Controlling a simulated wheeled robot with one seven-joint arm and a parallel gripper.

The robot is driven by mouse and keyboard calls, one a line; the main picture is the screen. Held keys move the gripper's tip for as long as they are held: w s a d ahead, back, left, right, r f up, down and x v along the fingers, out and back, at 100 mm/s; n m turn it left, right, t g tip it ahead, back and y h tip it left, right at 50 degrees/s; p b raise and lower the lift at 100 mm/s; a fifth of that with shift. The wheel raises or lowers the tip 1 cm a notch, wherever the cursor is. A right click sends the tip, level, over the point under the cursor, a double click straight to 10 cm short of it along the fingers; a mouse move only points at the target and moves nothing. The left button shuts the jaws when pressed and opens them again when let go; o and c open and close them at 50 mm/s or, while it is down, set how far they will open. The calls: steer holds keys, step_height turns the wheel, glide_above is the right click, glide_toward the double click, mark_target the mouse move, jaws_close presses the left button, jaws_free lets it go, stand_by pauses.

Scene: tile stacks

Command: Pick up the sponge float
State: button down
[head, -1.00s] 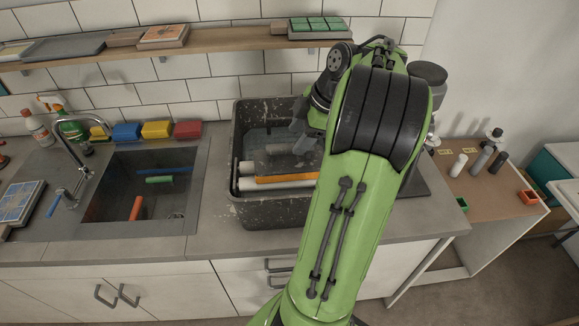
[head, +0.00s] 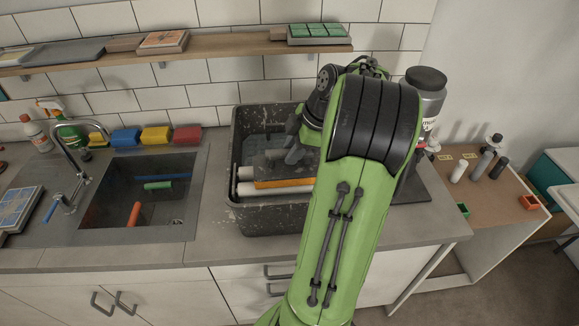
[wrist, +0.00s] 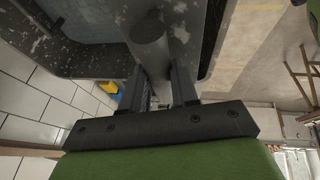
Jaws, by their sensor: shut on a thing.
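The sponge float is a dark grey board with an orange sponge edge (head: 285,184) along its underside. In the head view it is in the black tub, at the level of white rollers or bars; I cannot tell whether it touches them. My gripper (head: 293,152) is at its top, partly hidden by my green arm, which also covers the float's right end. In the wrist view my gripper (wrist: 165,82) has its two fingers closed about a round grey handle (wrist: 150,30), which belongs to the float.
The black speckled tub (head: 272,222) stands on the counter, its walls close around the float. A sink (head: 140,215) is to the left, with coloured sponges behind it. A shelf (head: 220,40) runs above. A large canister (head: 428,95) stands right of my arm.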

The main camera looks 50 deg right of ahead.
steer(key=shift+r, duration=0.1)
step_height(320, 180, up, 10)
steer(key=p, duration=0.4)
